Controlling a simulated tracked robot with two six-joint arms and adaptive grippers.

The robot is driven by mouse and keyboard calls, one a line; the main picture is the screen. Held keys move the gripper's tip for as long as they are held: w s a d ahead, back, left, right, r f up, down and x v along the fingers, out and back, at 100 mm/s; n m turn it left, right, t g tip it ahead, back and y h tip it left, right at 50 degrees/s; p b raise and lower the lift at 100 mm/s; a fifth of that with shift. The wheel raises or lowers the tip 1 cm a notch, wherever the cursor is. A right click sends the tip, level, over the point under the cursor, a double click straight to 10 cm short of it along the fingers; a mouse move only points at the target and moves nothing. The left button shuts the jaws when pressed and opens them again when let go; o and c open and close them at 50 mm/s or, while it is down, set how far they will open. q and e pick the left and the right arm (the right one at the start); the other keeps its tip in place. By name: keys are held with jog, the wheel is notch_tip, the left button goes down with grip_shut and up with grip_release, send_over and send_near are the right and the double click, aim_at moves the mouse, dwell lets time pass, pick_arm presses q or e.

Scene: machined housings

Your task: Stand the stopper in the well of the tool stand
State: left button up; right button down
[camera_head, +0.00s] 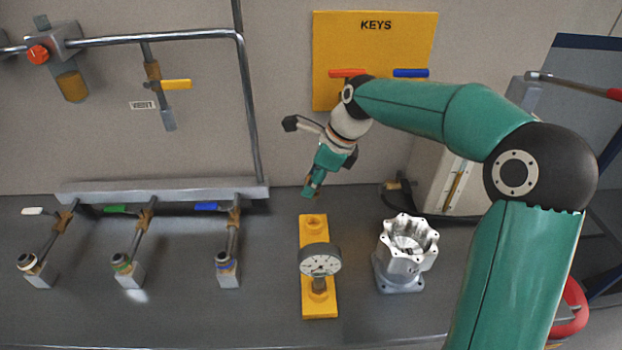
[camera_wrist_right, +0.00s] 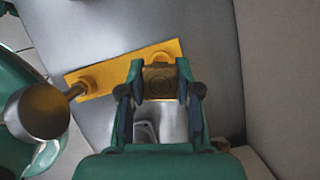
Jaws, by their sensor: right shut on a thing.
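My right gripper (camera_head: 314,186) hangs in the air just above and behind the far end of the yellow tool stand (camera_head: 306,236). In the right wrist view, my right gripper (camera_wrist_right: 160,88) is shut on the brass-coloured stopper (camera_wrist_right: 160,83), whose ringed end shows between the fingers. The stopper is apart from the stand. In the head view I cannot make it out clearly. The stand's far well (camera_head: 313,220) looks empty. In the wrist view, the stand (camera_wrist_right: 118,78) lies beyond the fingers, which partly cover that end. My left gripper is not in view.
A round gauge (camera_head: 320,261) stands in the stand's near socket. A silver machined housing (camera_head: 401,275) stands to its right. Three valve fittings (camera_head: 228,262) stand at left below a pipe rail. A yellow KEYS board (camera_head: 330,45) hangs behind my right arm. Bench space between fittings and stand is clear.

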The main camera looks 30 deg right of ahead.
aim_at(314, 200)
jog(key=shift+d, duration=0.1)
jog(key=shift+r+p, duration=0.1)
jog(key=shift+p, duration=0.2)
jog(key=shift+f+b, duration=2)
jog(key=shift+f, duration=1)
jog(key=shift+s+p, duration=0.1)
jog(key=shift+p, duration=0.6)
jog(key=shift+f+b, duration=0.95)
jog(key=shift+f, duration=0.75)
jog(key=c, duration=0.7)
grip_release()
